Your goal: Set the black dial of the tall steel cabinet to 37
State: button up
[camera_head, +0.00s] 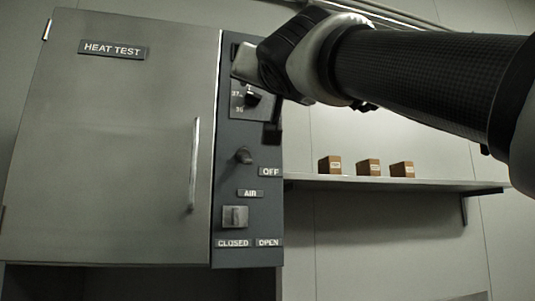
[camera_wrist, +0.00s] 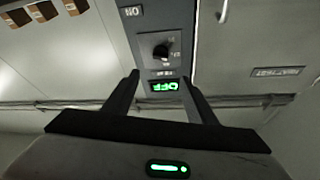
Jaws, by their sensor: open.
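The tall steel cabinet (camera_head: 130,150) fills the left of the head view, with a dark control panel along its right side. The black dial (camera_head: 253,98) is high on this panel, on a plate with 37 and 56 at its left. It also shows in the wrist view (camera_wrist: 161,50), upside down, where its exact setting is too small to read. My gripper (camera_wrist: 160,78) is open and empty, its two fingers apart in front of the panel, with the dial just beyond the fingertips. In the head view my gripper (camera_head: 244,62) covers the panel's top.
Lower on the panel are another knob (camera_head: 244,156) by the OFF label and a square switch (camera_head: 235,216) above CLOSED. The door handle (camera_head: 194,165) stands out left of the panel. A wall shelf (camera_head: 400,183) holds three brown boxes.

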jog(key=v, duration=0.2)
jog(key=shift+s+f, duration=0.2)
jog(key=shift+s, duration=0.1)
jog(key=w+d+f+g+h, duration=0.15)
jog(key=d+f+g, duration=0.35)
jog(key=f, duration=1.2)
jog(key=d+f+g+h, duration=0.3)
jog(key=d+f, duration=0.3)
jog(key=f, duration=1.1)
jog(key=s+d+f+g, duration=0.1)
jog(key=s+f+g, duration=0.3)
jog(key=f, duration=0.6)
jog(key=s+d+f+n+g, duration=0.1)
jog(key=s+f, duration=0.6)
jog(key=f, duration=0.2)
jog(key=s+d+f+g, duration=0.1)
jog(key=s+f+g, duration=0.3)
jog(key=f, duration=0.6)
notch_tip(320, 180, up, 27)
jog(key=s+p, duration=0.1)
jog(key=p, duration=2.7)
jog(key=shift+t+y, duration=0.3)
jog(key=shift+y, duration=0.05)
